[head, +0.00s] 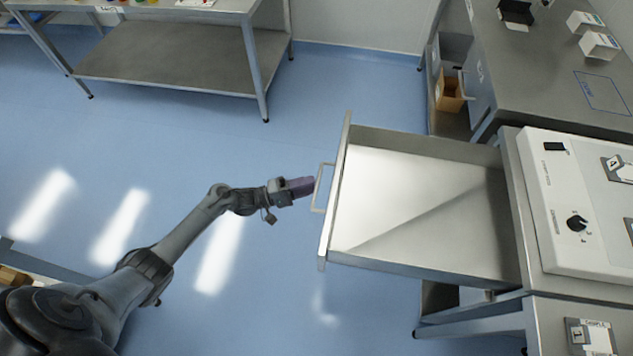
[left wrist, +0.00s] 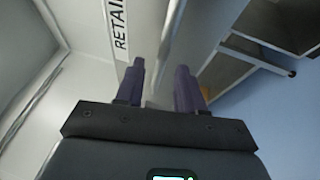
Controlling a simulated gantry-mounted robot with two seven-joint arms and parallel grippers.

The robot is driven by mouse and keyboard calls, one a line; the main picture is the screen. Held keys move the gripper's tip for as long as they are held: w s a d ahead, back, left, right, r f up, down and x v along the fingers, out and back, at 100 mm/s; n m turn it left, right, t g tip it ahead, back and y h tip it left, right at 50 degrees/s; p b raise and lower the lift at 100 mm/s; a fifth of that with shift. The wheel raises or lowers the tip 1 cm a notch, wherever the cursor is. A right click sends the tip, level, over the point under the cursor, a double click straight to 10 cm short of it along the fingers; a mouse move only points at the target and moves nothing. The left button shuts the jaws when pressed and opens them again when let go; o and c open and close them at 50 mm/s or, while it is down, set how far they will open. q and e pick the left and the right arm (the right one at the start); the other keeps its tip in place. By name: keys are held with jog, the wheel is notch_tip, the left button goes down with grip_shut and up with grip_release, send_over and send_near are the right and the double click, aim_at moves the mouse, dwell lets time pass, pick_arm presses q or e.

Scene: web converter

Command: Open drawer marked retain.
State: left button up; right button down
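A wide metal drawer (head: 420,205) is pulled far out of the bench at the right in the head view, and its inside looks empty. Its front panel (head: 337,195) faces left and carries a bar handle (head: 318,190). In the left wrist view, a white label reading RETAIN (left wrist: 121,28) is on the panel ahead of the fingers. My left gripper (head: 303,187) is at the handle, its purple fingertips at or very near the bar. The left wrist view shows its two fingers (left wrist: 161,85) apart. I cannot tell whether they touch the handle. My right gripper is not in view.
A white control box (head: 575,205) with a dark knob sits on the bench right of the drawer. A steel table (head: 170,58) stands at the back left. Another bench (head: 550,70) with small boxes is at the upper right. The blue floor (head: 180,150) around my left arm is clear.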

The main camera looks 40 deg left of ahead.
pick_arm(q)
jog(key=v, duration=0.7)
jog(key=shift+s+a, duration=0.1)
